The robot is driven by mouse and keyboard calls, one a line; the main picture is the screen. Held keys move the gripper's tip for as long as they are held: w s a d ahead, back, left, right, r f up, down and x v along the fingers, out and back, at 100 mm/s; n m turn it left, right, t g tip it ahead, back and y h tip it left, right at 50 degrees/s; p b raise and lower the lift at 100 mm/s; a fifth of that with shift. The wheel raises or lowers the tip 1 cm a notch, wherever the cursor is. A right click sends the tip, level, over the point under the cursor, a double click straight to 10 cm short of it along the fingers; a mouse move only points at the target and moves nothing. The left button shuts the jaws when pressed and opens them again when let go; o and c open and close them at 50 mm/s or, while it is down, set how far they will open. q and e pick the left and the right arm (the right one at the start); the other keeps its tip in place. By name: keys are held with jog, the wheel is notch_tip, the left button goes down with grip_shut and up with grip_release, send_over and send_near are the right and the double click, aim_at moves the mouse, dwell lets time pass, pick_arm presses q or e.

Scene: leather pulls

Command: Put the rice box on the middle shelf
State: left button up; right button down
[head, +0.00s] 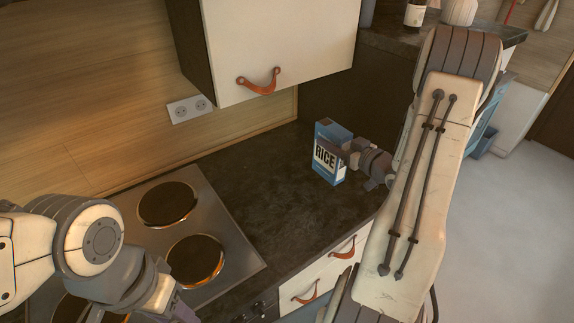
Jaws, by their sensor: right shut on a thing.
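The rice box (328,158) is blue and white with "RICE" on its front. It stands about upright at the right part of the dark counter; I cannot tell whether its base touches the counter. My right gripper (345,152) reaches it from the right and is shut on its right side, with a finger across its front. My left gripper (178,309) is low at the left, partly cut off by the bottom edge, and its jaws do not show clearly. I see no middle shelf in this view.
A wall cabinet (285,40) with a closed cream door and leather pull (259,81) hangs above the counter (262,165). The cooktop (215,215) is on the left. Drawers (325,273) are below. A bottle (415,14) stands on a raised ledge at the back right.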

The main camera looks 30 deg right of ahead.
jog(key=w+a+f+p, duration=0.5)
jog(key=w+a+f, duration=0.2)
jog(key=f, duration=0.3)
jog(key=shift+w+f, duration=0.25)
jog(key=shift+w, duration=0.35)
jog(key=shift+f, duration=0.2)
jog(key=shift+c, duration=1.1)
grip_release()
